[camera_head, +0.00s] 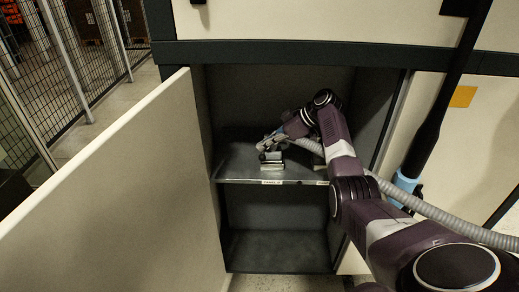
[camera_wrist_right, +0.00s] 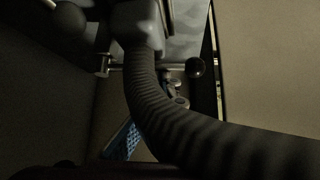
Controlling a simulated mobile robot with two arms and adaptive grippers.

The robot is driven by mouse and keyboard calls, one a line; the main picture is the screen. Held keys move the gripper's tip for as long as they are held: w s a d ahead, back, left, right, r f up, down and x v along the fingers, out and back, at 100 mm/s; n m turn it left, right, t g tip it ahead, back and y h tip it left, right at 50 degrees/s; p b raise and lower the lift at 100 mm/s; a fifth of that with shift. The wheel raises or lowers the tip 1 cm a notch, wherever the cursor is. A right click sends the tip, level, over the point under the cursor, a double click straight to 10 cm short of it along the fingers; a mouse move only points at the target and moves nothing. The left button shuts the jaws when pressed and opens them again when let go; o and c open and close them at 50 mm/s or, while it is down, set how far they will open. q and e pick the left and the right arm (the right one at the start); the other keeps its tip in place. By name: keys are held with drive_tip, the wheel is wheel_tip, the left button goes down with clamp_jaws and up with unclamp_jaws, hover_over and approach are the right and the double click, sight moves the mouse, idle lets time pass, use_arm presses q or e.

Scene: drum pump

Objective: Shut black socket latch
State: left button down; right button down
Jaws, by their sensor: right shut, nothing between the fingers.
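My right gripper (camera_head: 263,146) is shut and empty, inside the open cabinet above the shelf. Just under it a small metal socket block (camera_head: 272,159) sits near the shelf's front edge. In the right wrist view a thin metal rod with a black ball knob (camera_wrist_right: 195,67) lies crosswise by a grey hose fitting (camera_wrist_right: 136,24). I cannot tell for sure whether this rod is the black socket latch, or its exact position. The latch is not distinct in the head view, where the gripper partly hides the block. My left gripper is not in view.
A grey corrugated hose (camera_head: 440,214) runs from the cabinet along my right arm; it crosses the wrist view (camera_wrist_right: 152,105). The open cabinet door (camera_head: 120,185) stands at the left. The lower compartment (camera_head: 278,249) is empty. A black tube (camera_head: 440,110) stands at the right.

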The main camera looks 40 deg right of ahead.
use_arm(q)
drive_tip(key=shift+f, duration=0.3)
use_arm(e)
drive_tip(key=shift+s+d, duration=0.35)
drive_tip(key=shift+d, duration=0.1)
